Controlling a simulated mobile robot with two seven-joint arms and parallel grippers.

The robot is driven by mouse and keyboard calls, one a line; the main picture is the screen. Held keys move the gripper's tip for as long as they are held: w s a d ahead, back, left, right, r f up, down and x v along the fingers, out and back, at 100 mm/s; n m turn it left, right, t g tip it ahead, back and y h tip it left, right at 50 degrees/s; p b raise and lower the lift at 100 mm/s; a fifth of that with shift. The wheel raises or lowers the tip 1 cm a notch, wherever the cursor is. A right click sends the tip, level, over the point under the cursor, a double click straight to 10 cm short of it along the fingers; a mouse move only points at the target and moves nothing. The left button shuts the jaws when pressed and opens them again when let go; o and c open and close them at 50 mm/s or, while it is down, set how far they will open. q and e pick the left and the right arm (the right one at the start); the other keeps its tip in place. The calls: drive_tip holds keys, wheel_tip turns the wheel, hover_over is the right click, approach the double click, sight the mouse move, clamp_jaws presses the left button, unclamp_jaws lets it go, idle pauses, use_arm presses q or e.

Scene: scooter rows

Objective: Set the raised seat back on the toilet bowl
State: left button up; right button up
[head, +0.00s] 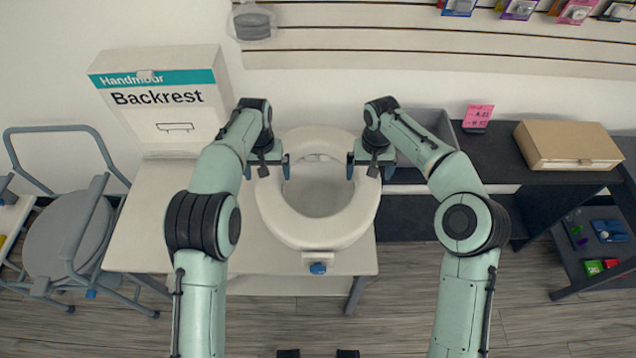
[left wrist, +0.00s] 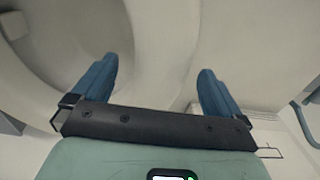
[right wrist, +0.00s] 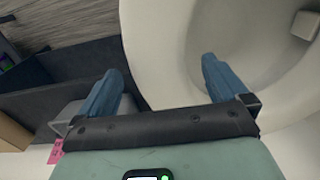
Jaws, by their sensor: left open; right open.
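The white raised seat (head: 305,232) is a thick ring with a blue knob (head: 318,268) at its front. Whatever is directly beneath it is mostly hidden, so I cannot tell how it rests on the bowl. My left gripper (head: 267,170) is open at the seat's left rear side, its blue fingers on either side of the rim. My right gripper (head: 370,172) is open at the right rear side, likewise around the rim. White rim shows between the fingers in the left wrist view (left wrist: 155,75) and the right wrist view (right wrist: 165,55). Contact is unclear.
A white bench (head: 165,225) surrounds the seat's left and front. A Backrest box (head: 170,110) stands behind left. A grey commode chair (head: 70,235) is at far left. A dark shelf with a cardboard box (head: 570,145) is at right. The front floor (head: 400,300) looks clear.

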use_arm(q)
wheel_tip(320, 180, down, 7)
drive_tip(key=shift+f, duration=0.1)
use_arm(e)
wheel_tip(320, 180, down, 7)
drive_tip(key=shift+f, duration=0.1)
use_arm(q)
drive_tip(key=c, duration=1.7)
use_arm(e)
drive_tip(key=c, duration=1.7)
use_arm(q)
drive_tip(key=shift+o, duration=0.2)
drive_tip(key=shift+w, duration=0.1)
use_arm(e)
drive_tip(key=shift+o, duration=0.2)
drive_tip(key=shift+w, duration=0.1)
